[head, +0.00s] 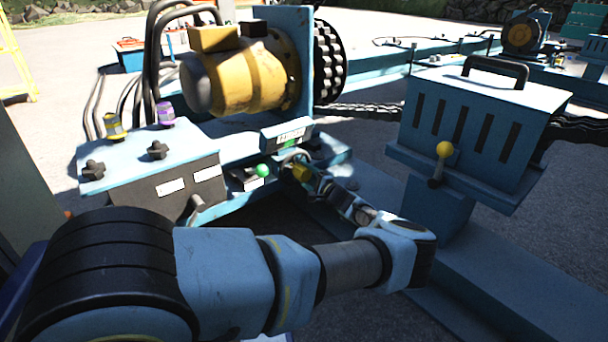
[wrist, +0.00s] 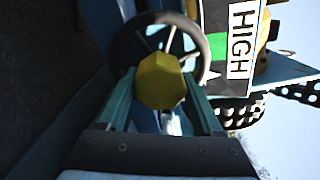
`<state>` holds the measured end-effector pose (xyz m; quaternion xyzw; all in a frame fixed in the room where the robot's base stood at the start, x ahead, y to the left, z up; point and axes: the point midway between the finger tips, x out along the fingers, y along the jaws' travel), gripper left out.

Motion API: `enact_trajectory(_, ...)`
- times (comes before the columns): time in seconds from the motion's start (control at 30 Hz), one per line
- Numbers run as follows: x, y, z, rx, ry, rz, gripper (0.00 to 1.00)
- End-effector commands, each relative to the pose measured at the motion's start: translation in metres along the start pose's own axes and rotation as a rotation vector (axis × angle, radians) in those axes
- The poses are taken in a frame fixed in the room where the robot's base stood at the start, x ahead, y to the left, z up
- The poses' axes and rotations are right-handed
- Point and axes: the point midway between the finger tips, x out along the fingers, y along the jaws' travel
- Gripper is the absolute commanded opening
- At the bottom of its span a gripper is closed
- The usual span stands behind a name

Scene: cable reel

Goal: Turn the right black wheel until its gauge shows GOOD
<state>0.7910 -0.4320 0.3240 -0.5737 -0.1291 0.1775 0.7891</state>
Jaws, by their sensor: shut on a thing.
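The black wheel (wrist: 205,42) has thin spokes and a yellow faceted knob (wrist: 161,82). My gripper (wrist: 160,90) is shut on this knob, one finger on each side. The gauge (wrist: 225,50) beside the wheel shows the word HIGH on white, turned sideways in the wrist view, with a green patch and a pale pointer near it. In the head view the yellow knob (head: 301,173) is at the end of my arm, below the gauge (head: 287,135). My arm and gripper hide part of the wheel there, and the gauge's word is too small to read.
A blue control box (head: 130,165) with black knobs stands left, near a lever with a green ball (head: 262,171). A slotted blue box (head: 480,115) with a yellow-ball lever (head: 443,150) stands right. A yellow motor (head: 240,75) is behind. Blue beams flank my arm.

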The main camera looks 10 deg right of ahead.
Motion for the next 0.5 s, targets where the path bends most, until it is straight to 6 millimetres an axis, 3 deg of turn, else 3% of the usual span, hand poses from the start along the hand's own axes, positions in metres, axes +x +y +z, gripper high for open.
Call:
enact_trajectory(0.27,-0.0003,0.0024,-0.0004,-0.065,0.000,0.001,0.00)
enact_trajectory(0.5,-0.0006,0.0024,-0.0012,-0.228,0.001,0.000,0.00)
